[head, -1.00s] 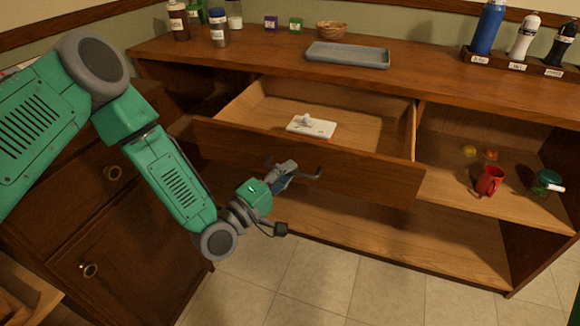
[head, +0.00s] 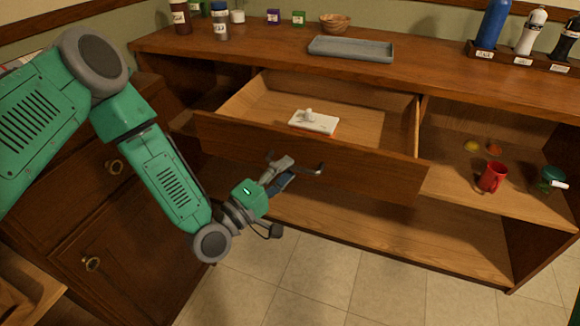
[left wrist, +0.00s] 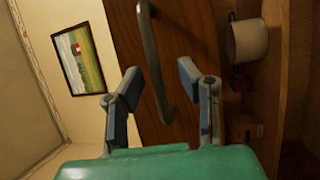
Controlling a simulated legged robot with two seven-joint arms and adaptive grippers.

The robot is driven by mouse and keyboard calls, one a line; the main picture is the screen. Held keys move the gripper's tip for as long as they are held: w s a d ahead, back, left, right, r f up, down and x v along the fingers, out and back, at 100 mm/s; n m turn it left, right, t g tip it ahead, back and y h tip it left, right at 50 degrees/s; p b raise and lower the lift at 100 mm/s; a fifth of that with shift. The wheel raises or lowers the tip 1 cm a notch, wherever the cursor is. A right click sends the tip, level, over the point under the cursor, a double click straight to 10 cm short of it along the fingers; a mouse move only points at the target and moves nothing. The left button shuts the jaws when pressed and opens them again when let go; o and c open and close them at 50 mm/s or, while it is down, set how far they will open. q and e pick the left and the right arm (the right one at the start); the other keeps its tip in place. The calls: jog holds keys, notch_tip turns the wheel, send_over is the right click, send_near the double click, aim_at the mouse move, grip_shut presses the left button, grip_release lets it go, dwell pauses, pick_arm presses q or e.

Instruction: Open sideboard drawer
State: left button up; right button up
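The sideboard drawer (head: 330,158) stands pulled out, with its inside showing in the head view. A small white object with a knob (head: 314,121) lies in it. My left gripper (head: 295,162) is in front of the drawer's front panel, its fingers spread. In the left wrist view, the curved metal handle (left wrist: 153,55) on the wooden front passes between the two open fingertips (left wrist: 157,84). I see no finger closed on it, and cannot tell whether either touches it. My right gripper is not in view.
The countertop holds a grey tray (head: 351,48), a wooden bowl (head: 335,23) and several bottles. A dark cabinet (head: 120,240) is at left. Tiled floor (head: 350,280) is clear.

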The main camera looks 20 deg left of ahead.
pick_arm(q)
jog(key=v, duration=1)
jog(key=shift+s+a, duration=0.2)
jog(key=shift+d+f, duration=0.1)
jog(key=shift+f, duration=0.05)
jog(key=s+d+f+m+g+y+p, duration=0.2)
jog(key=s+d+f+m+g, duration=0.1)
jog(key=s+f+m+g, duration=0.65)
jog(key=s+a+f+m+g+y+p, duration=0.1)
jog(key=s+a+f+m+g+y, duration=0.2)
jog(key=s+a+f+g+y, duration=0.2)
jog(key=s+a+g+y, duration=0.1)
jog(key=s+a+g, duration=0.2)
jog(key=s, duration=0.4)
jog(key=shift+s+a+f, duration=0.15)
jog(key=shift+s+a, duration=0.15)
jog(key=shift+a, duration=0.15)
